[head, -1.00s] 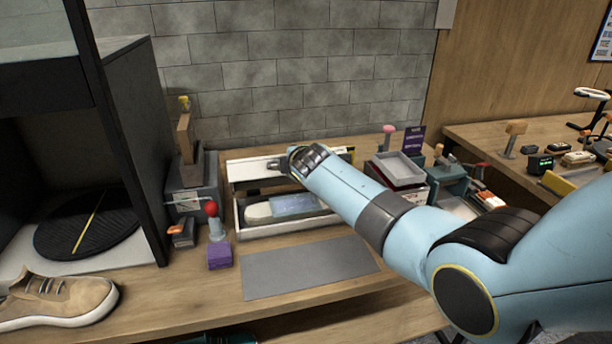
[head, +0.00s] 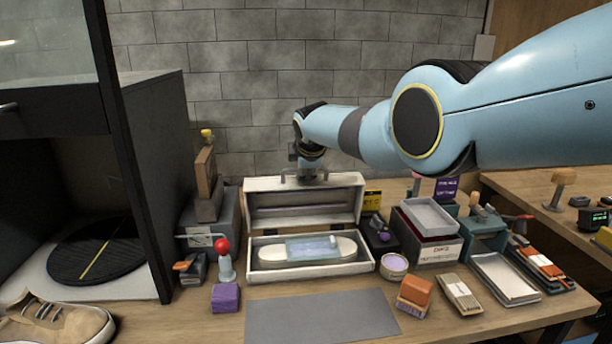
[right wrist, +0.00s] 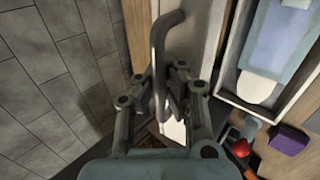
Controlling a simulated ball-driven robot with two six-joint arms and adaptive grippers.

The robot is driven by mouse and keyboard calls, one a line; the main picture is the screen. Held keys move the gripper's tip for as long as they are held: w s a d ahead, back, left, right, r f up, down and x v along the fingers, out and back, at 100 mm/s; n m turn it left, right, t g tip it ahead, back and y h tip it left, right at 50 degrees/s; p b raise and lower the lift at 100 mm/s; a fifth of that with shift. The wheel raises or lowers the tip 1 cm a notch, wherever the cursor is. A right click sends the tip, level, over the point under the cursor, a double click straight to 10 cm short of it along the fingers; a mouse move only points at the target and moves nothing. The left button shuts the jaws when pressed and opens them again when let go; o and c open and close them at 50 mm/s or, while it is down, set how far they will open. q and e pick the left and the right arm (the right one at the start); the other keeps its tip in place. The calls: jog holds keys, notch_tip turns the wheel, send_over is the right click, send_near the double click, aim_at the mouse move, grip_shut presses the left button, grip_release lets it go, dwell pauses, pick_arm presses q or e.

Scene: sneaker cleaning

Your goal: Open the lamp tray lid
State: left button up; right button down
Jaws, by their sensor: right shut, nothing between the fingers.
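The lamp tray (head: 312,265) is a white box on the workbench with its lid (head: 300,207) raised, standing upright at the back edge. Inside lies a pale oblong lamp (head: 340,247) with a bluish clear panel. A bar handle (head: 287,176) sits along the lid's top edge; it also shows as a curved grey bar in the right wrist view (right wrist: 160,40). My right gripper (head: 308,170) is at the handle, behind the lid's top edge. Its fingers are shut with nothing gripped, and the handle runs close by them. My left gripper is not in view.
A red-knobbed lever (head: 223,250) and purple block (head: 225,297) stand left of the tray. A grey mat (head: 320,318) lies in front. Bins, brushes and a round tin (head: 394,264) crowd the right. The block wall is close behind.

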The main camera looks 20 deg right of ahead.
jog(key=shift+w+d+r, duration=0.15)
jog(key=shift+w+r, duration=0.15)
jog(key=c, duration=2)
grip_release()
jog(key=o, duration=0.6)
jog(key=shift+s, duration=0.2)
jog(key=shift+f, duration=0.15)
jog(key=shift+s, duration=0.1)
jog(key=shift+s+a+r, duration=0.15)
jog(key=shift+a+r, duration=0.05)
jog(key=shift+r, duration=0.15)
jog(key=shift+s+a+r, duration=0.1)
jog(key=shift+s+r, duration=0.35)
jog(key=shift+s, duration=0.05)
jog(key=v, duration=0.9)
jog(key=shift+s+r, duration=0.1)
jog(key=shift+r, duration=0.3)
